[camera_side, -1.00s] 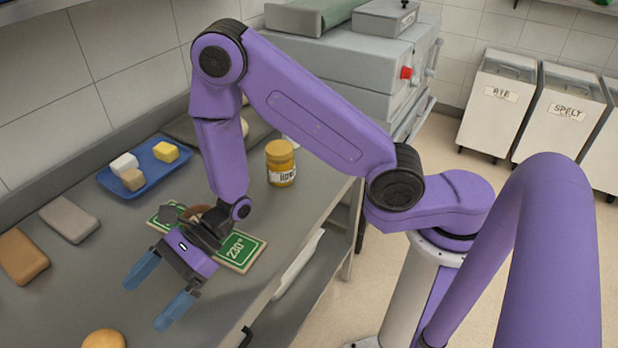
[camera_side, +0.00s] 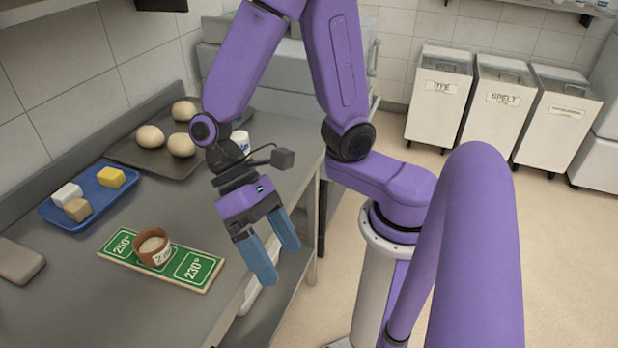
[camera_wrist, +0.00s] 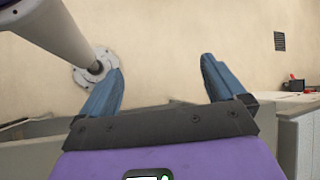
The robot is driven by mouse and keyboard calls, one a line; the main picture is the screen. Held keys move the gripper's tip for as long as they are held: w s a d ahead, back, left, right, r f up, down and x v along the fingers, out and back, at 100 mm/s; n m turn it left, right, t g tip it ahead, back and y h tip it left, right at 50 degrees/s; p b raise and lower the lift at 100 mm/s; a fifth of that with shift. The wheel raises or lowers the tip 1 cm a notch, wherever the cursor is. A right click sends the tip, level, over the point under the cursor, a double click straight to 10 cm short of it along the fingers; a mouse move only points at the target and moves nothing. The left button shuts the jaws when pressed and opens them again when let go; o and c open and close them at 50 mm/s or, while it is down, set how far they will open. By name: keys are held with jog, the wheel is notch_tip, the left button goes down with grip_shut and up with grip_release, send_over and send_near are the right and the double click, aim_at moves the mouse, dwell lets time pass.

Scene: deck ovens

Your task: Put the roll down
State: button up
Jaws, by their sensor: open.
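My gripper (camera_side: 280,265) is open and empty, fingers pointing down, near the counter's front edge in the side view. In the wrist view its two blue fingers (camera_wrist: 161,68) stand apart with nothing between them, against the floor. Three pale round rolls rest on a dark tray (camera_side: 128,152) at the back of the counter: a far one (camera_side: 184,110), a left one (camera_side: 150,137) and a near one (camera_side: 181,146). My gripper is well apart from them. No roll shows in the wrist view.
A blue tray (camera_side: 97,212) holds several blocks. A white cup (camera_side: 240,141) stands behind my gripper. Labelled bins (camera_side: 498,98) stand on the floor.

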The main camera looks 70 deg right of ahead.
jog(key=d+r+n+t+h, duration=0.2)
jog(key=d+n+t+h, duration=0.1)
jog(key=d+n+t, duration=0.4)
jog(key=d+n, duration=0.3)
jog(key=d, duration=0.4)
jog(key=shift+s+r+t, duration=0.15)
jog(key=shift+r+t, duration=0.05)
jog(key=shift+t, duration=0.2)
